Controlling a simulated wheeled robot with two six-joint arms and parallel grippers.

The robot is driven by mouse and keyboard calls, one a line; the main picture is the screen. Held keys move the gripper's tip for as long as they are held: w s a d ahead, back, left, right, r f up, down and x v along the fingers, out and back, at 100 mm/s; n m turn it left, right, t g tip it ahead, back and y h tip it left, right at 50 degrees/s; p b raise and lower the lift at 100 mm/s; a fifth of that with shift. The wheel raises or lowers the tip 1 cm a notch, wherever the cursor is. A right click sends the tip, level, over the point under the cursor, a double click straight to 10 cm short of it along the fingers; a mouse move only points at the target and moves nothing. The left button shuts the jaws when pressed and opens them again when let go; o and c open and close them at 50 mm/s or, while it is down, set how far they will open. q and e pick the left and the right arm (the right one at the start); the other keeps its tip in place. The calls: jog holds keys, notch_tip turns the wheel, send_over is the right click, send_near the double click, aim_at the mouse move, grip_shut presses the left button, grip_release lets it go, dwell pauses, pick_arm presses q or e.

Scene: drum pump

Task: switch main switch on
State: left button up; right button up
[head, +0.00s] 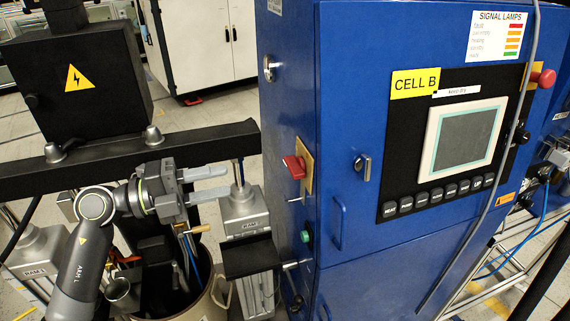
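The main switch (295,167) is a red rotary handle on a yellow plate. It sits on the narrow left side of the blue cabinet (340,120). The handle looks roughly level, but its exact setting is hard to read. My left gripper (229,181) is to the left of the switch, its fingers pointing right toward the cabinet. The two grey fingers are apart with nothing between them, and a clear gap separates them from the handle. My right gripper is not in view.
A green button (306,237) sits below the switch. A grey ram block (243,212) stands just behind and below my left fingers. An open drum (205,305) is under my arm. The cabinet front has a key handle (363,163) and a screen panel (463,138).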

aim_at(288, 168)
pick_arm(q)
jog(key=p+x, duration=0.3)
jog(key=x, duration=0.9)
jog(key=shift+x, duration=0.8)
jog(key=shift+f, duration=0.1)
grip_shut()
